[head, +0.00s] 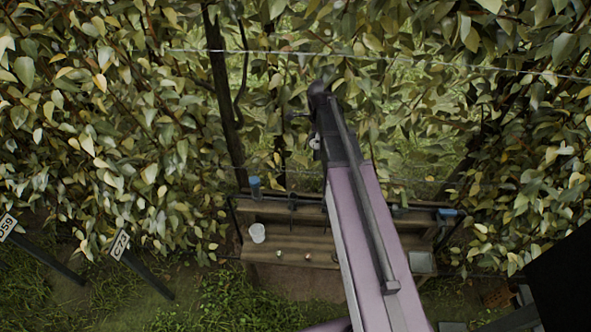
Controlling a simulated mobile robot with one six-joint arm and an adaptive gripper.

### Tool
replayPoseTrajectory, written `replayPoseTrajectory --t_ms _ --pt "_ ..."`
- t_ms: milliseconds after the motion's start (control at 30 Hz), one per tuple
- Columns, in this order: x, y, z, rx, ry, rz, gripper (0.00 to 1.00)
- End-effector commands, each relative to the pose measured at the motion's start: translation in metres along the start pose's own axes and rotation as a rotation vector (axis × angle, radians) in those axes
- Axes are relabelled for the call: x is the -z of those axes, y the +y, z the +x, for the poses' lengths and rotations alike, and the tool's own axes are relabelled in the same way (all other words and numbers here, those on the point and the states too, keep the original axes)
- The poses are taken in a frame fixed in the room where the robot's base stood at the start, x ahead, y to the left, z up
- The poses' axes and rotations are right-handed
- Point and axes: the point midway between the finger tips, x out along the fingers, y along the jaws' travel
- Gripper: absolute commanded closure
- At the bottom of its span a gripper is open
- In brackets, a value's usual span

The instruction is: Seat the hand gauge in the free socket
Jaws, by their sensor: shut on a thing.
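My arm reaches up from the bottom of the head view to a dark joint near the middle top. My gripper cannot be made out; the arm covers the area behind it. I cannot pick out the hand gauge or the free socket. A wooden bench (330,243) stands below the foliage, its middle hidden by my arm. Slim dark upright things (292,203) show at its back edge, too small to identify.
The bench carries a white cup (258,232), several small items and a grey tray (422,262). A blue object (254,183) is at its back left, another blue object (447,212) at right. Dense foliage, wires and a trunk (222,85) stand behind. A C73 sign (121,244) is left.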

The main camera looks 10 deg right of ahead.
Motion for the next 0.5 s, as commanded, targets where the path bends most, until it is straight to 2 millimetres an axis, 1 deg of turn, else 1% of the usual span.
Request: replayPoseTrajectory --t_ms 267,500 --pt "-0.014 0.002 0.029 -0.001 0.0 -0.001 1.0" --pt "-0.036 0.007 0.068 -0.003 0.0 -0.002 1.0"
